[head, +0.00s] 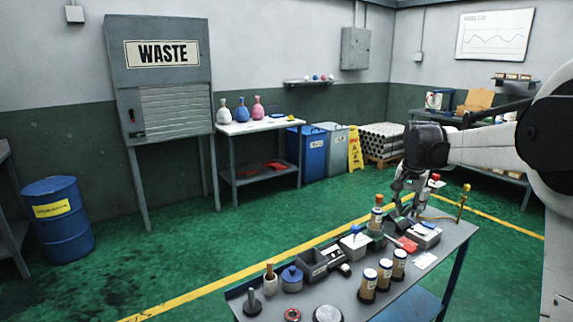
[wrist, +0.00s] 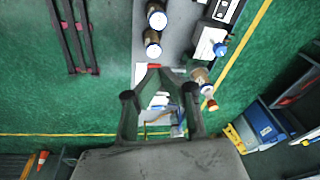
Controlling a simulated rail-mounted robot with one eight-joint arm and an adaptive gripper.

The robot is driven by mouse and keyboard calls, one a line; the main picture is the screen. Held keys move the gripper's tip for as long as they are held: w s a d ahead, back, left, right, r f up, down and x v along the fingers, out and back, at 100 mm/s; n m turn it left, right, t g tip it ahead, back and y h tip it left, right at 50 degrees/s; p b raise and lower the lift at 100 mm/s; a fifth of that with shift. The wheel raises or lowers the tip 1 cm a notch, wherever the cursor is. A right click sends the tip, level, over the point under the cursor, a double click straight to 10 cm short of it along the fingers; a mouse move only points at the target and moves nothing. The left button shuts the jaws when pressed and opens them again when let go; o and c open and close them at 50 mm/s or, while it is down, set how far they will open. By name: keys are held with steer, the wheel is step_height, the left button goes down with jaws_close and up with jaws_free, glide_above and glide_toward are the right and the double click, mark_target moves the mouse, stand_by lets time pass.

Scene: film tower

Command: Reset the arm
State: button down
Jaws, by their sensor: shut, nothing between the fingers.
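My arm reaches in from the right in the head view. My gripper (head: 398,203) points down over the back right part of the workbench (head: 412,290). In the wrist view the two fingers of my gripper (wrist: 161,69) come together at the tips, and I see nothing held between them. An orange-capped bottle (head: 377,212) stands just left of the gripper in the head view. In the wrist view the same kind of bottle (wrist: 203,80) is close to the right finger. I cannot tell the exact gap between them.
Several brown jars (head: 369,286) stand at the bench's front. Dark bins (head: 312,264), a white box (head: 355,246) and a thin brass stand (head: 462,200) are also on it. The grey WASTE cabinet (head: 163,85) and a blue drum (head: 60,220) are further off. Green floor between is clear.

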steer(key=s+a+r+n+t, duration=0.1)
steer(key=s+a+r, duration=0.2)
steer(key=s, duration=0.3)
steer(key=s+a+r+n, duration=0.1)
steer(key=s+a+r, duration=0.15)
steer(key=s, duration=0.25)
steer(key=s+a+f+n+t, duration=0.1)
steer(key=s+a+f, duration=0.1)
steer(key=s, duration=0.7)
steer(key=s+a+f+n+t, duration=0.1)
steer(key=s+a+f+n, duration=0.1)
steer(key=s, duration=0.7)
steer(key=s+a+f+n+t, duration=0.1)
steer(key=s+a+f+n, duration=0.1)
steer(key=s, duration=0.7)
steer(key=a+f, duration=0.1)
steer(key=a, duration=0.1)
steer(key=shift+s+a+t, duration=0.2)
steer(key=shift+a+t, duration=0.1)
steer(key=shift+t, duration=0.1)
steer(key=c, duration=2.5)
jaws_free()
